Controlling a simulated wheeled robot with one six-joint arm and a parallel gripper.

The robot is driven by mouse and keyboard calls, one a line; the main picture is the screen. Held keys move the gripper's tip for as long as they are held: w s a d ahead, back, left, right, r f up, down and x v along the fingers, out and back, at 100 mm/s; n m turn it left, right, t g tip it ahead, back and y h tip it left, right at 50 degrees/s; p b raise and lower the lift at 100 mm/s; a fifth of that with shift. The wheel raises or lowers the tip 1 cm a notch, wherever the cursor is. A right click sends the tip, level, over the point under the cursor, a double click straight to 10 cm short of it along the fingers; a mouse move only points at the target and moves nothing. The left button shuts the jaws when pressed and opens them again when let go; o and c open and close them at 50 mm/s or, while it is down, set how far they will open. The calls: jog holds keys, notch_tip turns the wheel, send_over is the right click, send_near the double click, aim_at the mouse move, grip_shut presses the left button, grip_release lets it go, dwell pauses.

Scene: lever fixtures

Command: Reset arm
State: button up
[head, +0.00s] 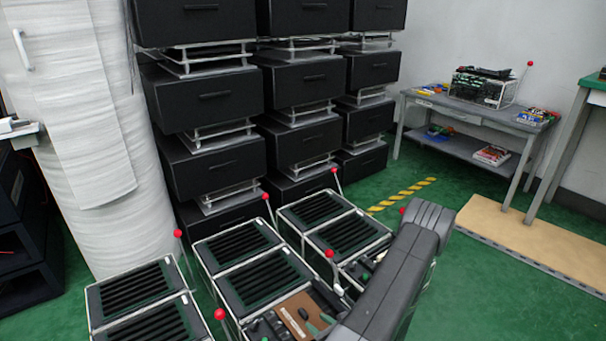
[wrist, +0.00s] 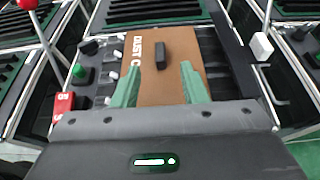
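My gripper (wrist: 160,82) is open, with its two green fingers apart over a brown panel (wrist: 150,92) printed "DUST C…". A black handle block (wrist: 163,54) on the panel lies just beyond and between the fingertips; I cannot tell whether they touch the panel. In the head view the brown panel (head: 296,312) lies on the front of a black slatted unit, partly hidden by my arm. Levers with red ball tips rise around the units, one ball (head: 329,254) beside my arm and another (head: 219,314) left of the panel. A red ball (wrist: 28,4) also shows at the wrist view's top left.
A green button (wrist: 80,72), a red block (wrist: 62,105) and a white knob (wrist: 262,45) flank the panel. More slatted units (head: 140,290) stand at left. Black drawer stacks (head: 210,100) rise behind. A grey table (head: 470,115) stands at the back right, with green floor before it.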

jog(key=p+v, duration=0.2)
jog(key=v, duration=0.4)
jog(key=b+x, duration=0.5)
jog(key=x, duration=0.8)
jog(key=shift+w+a+f, duration=0.2)
notch_tip(320, 180, up, 9)
jog(key=p, duration=0.4)
jog(key=shift+s+d, duration=0.1)
jog(key=shift+d, duration=0.05)
notch_tip(320, 180, up, 32)
jog(key=m+t+h+p, duration=0.1)
jog(key=m+p, duration=0.1)
jog(key=p, duration=1.9)
send_over(303, 313)
jog(key=w+d, duration=0.2)
jog(key=w, duration=0.4)
jog(key=shift+a+r+p, duration=0.25)
jog(key=shift+r+p, duration=0.15)
jog(key=shift+p, duration=0.05)
jog(key=shift+a, duration=0.1)
